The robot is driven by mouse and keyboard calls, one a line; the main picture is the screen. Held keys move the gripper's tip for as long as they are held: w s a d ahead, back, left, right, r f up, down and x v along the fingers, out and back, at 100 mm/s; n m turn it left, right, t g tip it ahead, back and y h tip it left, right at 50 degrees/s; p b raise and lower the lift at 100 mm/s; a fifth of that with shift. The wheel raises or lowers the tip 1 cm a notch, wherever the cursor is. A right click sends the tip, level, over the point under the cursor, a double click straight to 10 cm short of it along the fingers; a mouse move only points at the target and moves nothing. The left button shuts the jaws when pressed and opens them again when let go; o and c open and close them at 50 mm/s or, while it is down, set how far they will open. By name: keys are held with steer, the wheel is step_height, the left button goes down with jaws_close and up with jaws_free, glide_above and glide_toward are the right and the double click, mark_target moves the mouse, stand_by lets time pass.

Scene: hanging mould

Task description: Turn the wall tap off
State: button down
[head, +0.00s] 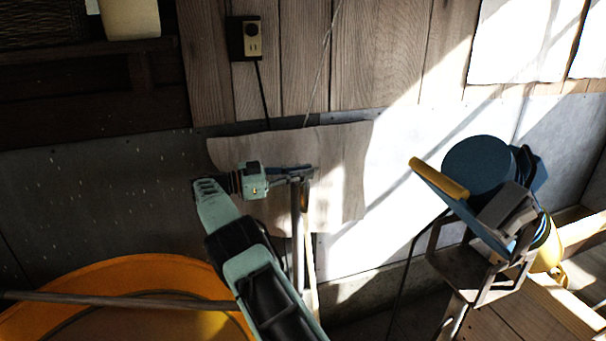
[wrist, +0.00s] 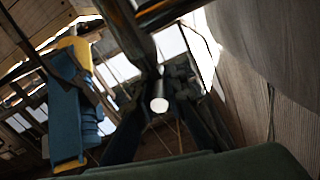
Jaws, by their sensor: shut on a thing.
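The wall tap (head: 304,196) stands in front of a pale wooden board on the grey wall, at the top of an upright pipe (head: 296,235). It is small and partly hidden by my gripper in the head view. My gripper (head: 300,172) reaches in from the left at the top of the pipe. In the wrist view, the dark fingers of my gripper (wrist: 160,115) are on both sides of a dark bar with a bright round end (wrist: 159,104). My gripper is shut on the tap; the gripped part and the handle's angle are unclear.
A large orange tub (head: 130,270) with a pole across it is at the lower left. A blue machine with a yellow handle (head: 440,178) stands on a metal frame at the right. A socket box (head: 245,38) with a cable hangs above the tap.

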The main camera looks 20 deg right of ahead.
steer(key=shift+r, duration=0.15)
steer(key=c, duration=2)
jaws_free()
steer(key=shift+o, duration=0.2)
step_height(320, 180, up, 10)
steer(key=shift+f, duration=0.1)
steer(key=shift+f, duration=0.1)
